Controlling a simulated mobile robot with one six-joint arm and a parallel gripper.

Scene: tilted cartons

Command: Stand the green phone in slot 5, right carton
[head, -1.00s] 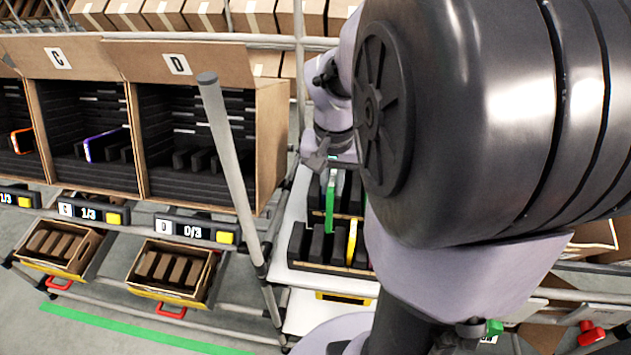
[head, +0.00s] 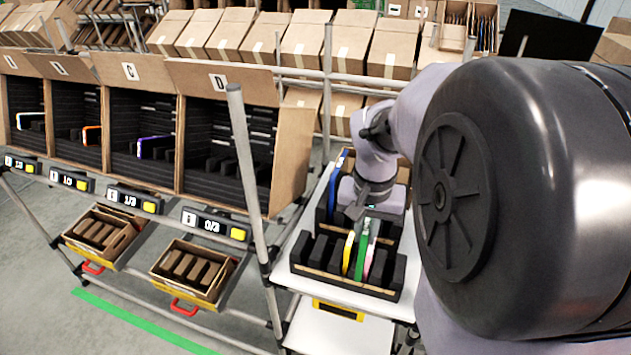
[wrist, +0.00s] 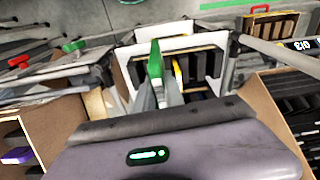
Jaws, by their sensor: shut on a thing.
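My gripper (head: 366,212) is shut on the green phone (head: 361,247), which hangs upright below the fingers. In the wrist view the green phone (wrist: 155,62) shows between the fingertips (wrist: 158,90). It is over the black slotted tray (head: 345,284) on the white shelf, beside a yellow phone (head: 348,253); I cannot tell whether its lower edge is clear of the slots. The rightmost carton, marked D (head: 220,82), stands tilted to the left of my gripper. Black dividers show inside it and no phone is visible there; its slot numbers cannot be read.
A grey post (head: 244,150) stands between carton D and the tray. Carton C (head: 130,75) holds a purple phone (head: 153,147). A blue phone (head: 336,182) and a pink one (head: 370,263) are in the trays. The D display (head: 213,224) reads 0/3.

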